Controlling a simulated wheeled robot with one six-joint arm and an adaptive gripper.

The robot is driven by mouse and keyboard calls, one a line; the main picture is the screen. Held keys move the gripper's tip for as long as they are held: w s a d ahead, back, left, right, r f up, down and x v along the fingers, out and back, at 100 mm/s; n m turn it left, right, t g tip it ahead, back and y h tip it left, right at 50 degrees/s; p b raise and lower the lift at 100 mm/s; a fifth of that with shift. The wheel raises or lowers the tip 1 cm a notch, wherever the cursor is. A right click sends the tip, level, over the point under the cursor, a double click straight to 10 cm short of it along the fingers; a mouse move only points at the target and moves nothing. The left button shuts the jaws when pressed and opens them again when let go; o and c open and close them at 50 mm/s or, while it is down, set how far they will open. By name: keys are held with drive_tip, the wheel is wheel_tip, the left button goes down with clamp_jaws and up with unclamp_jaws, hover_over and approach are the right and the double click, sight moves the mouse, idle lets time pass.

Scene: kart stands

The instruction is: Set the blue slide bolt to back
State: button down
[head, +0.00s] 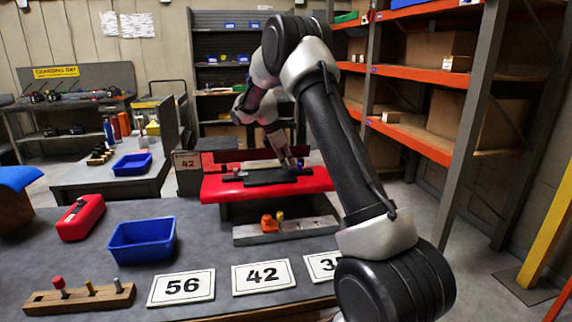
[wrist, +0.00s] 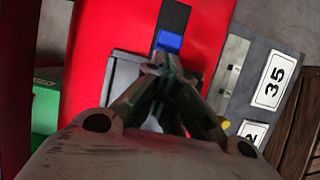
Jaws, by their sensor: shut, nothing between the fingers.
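The blue slide bolt knob (wrist: 169,41) shows in the wrist view on a dark track (wrist: 172,17) set on a red surface. My gripper (wrist: 162,70) is shut and empty, its fingertips just short of the blue knob in that view. Whether they touch it I cannot tell. In the head view my gripper (head: 291,162) is over the right part of the red kart stand (head: 265,190). The fingertips and the bolt are too small there to tell its position along the track.
A lower grey rail (head: 310,229) with orange and yellow knobs sits in front of the red stand. Number cards 56 (head: 181,288) and 42 (head: 263,277), a blue bin (head: 142,239), a red box (head: 81,217) and a wooden peg block (head: 80,299) lie on the near table.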

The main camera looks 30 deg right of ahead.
sight(300, 163)
drive_tip(key=shift+d, duration=0.1)
drive_tip(key=d, duration=0.2)
drive_tip(key=s+d, duration=0.1)
drive_tip(key=d, duration=0.1)
drive_tip(key=shift+s, duration=0.1)
drive_tip(key=shift+a, duration=0.1)
drive_tip(key=a, duration=0.1)
drive_tip(key=w+a, duration=0.1)
drive_tip(key=a, duration=0.1)
drive_tip(key=a+r, duration=0.1)
drive_tip(key=shift+w+a, duration=0.25)
drive_tip(key=s+v, duration=0.1)
drive_tip(key=v, duration=0.8)
drive_tip(key=shift+w, duration=0.4)
drive_tip(key=shift+d, duration=0.1)
